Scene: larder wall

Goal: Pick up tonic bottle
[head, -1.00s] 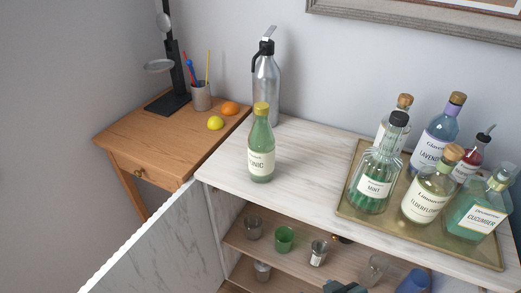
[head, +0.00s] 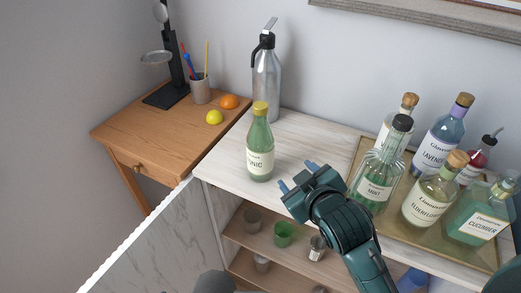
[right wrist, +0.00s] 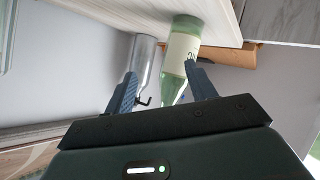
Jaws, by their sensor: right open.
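The tonic bottle (head: 260,148) is green with a yellow cap and a cream label. It stands upright on the pale cabinet top, near its left front edge. My right gripper (head: 297,176) is open, just to the right of the bottle, with its blue fingertips pointing towards it and not touching. In the right wrist view the tonic bottle (right wrist: 183,52) shows upside down beyond the open fingers (right wrist: 161,73), nearer the right finger. My left gripper is not in view.
A silver siphon (head: 266,84) stands behind the bottle. A gold tray (head: 361,160) with several bottles, including the mint bottle (head: 375,180), lies to the right. Below are open shelves with glasses (head: 283,233). A marbled door (head: 150,245) stands open at the left.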

